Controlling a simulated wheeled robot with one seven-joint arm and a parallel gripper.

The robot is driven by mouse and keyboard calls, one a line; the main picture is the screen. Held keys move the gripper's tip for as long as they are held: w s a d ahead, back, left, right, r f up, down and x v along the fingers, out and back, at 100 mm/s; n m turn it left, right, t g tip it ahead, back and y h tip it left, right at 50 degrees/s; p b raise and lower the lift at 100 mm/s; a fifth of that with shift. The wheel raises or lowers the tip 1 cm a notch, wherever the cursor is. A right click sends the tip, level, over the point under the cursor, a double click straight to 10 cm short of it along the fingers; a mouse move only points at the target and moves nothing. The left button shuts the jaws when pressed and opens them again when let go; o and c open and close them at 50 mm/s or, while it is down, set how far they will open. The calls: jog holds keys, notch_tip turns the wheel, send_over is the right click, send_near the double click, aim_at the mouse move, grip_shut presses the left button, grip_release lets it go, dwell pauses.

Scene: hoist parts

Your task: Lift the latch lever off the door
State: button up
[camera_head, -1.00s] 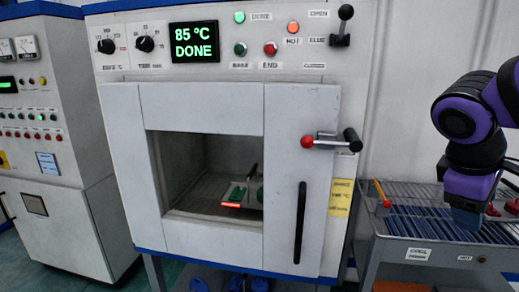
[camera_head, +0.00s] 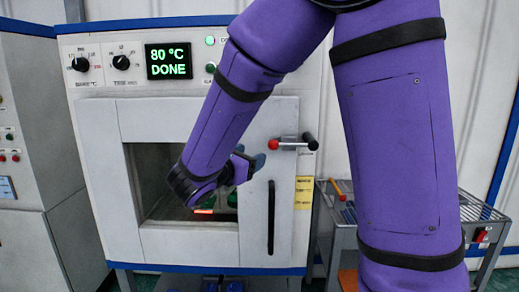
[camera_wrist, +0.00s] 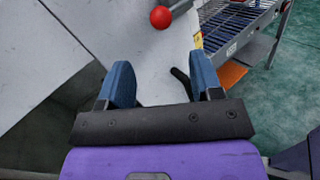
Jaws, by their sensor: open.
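The latch lever (camera_head: 290,143) lies across the right edge of the oven door (camera_head: 262,120), with a red ball at its left end and a black grip at its right. Its red ball (camera_wrist: 160,17) shows at the top of the wrist view, beyond the fingertips. My gripper (camera_wrist: 161,82) is open and empty, its blue fingers spread in front of the door. In the head view my gripper (camera_head: 252,163) is just left of and below the lever, apart from it and partly hidden by my purple wrist. The black door handle (camera_wrist: 181,82) shows beyond the right finger.
The oven window (camera_head: 150,165) is left of the lever, with a glowing red strip (camera_head: 204,212) inside. A cooling rack table (camera_head: 335,205) stands to the right, partly hidden by my arm. The display (camera_head: 169,61) reads 80 °C DONE. A yellow tag (camera_head: 303,192) hangs below the lever.

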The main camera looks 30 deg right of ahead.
aim_at(270, 146)
jog(key=x, duration=1)
jog(key=shift+s, duration=0.1)
jog(key=shift+a+r, duration=0.1)
grip_shut()
